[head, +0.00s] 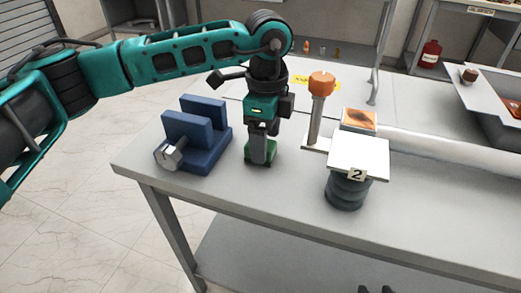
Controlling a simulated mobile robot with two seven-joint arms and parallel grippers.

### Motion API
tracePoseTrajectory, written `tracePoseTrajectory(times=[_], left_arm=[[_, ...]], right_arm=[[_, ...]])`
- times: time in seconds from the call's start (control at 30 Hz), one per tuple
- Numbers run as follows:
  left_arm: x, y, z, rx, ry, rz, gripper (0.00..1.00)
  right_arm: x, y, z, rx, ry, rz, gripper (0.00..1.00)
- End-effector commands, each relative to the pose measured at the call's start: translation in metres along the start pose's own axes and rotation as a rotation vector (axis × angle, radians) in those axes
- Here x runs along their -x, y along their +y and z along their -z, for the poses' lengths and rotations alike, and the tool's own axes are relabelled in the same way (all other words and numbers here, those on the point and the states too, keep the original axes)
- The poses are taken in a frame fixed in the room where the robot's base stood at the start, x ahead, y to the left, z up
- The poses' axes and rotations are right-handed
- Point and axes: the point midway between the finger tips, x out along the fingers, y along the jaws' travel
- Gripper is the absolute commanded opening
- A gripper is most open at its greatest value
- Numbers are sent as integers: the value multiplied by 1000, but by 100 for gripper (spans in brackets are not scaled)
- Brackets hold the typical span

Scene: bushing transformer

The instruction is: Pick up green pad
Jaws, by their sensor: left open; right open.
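The green pad (272,157) lies on the grey table (232,204), right of the blue block fixture. My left gripper (261,158) points straight down at the pad, with its fingers open and low around or just above it. The fingers hide part of the pad, and I cannot tell whether they touch it. Two dark tips at the bottom edge look like my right gripper (375,290). They stand apart and empty, in front of the table.
A blue fixture (205,135) with a metal hex bolt (169,154) stands to the left. To the right are an orange-topped post (321,82), an orange-pictured box (359,118), and a white plate (358,155) on a dark ribbed cylinder (347,191) labelled 2. The front tabletop is clear.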

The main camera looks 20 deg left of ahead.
Motion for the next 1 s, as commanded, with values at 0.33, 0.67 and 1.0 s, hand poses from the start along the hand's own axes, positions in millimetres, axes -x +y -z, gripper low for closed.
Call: tracePoseTrajectory(times=[0.33,0.67,1.0], left_arm=[[-21,0,0,0,1,1,77],[-21,0,0,0,1,0,47],[-21,0,0,0,1,0,21]], right_arm=[[-3,0,1,1,3,2,43],[-2,-1,0,0,2,3,43],[-1,-1,-1,0,0,3,43]])
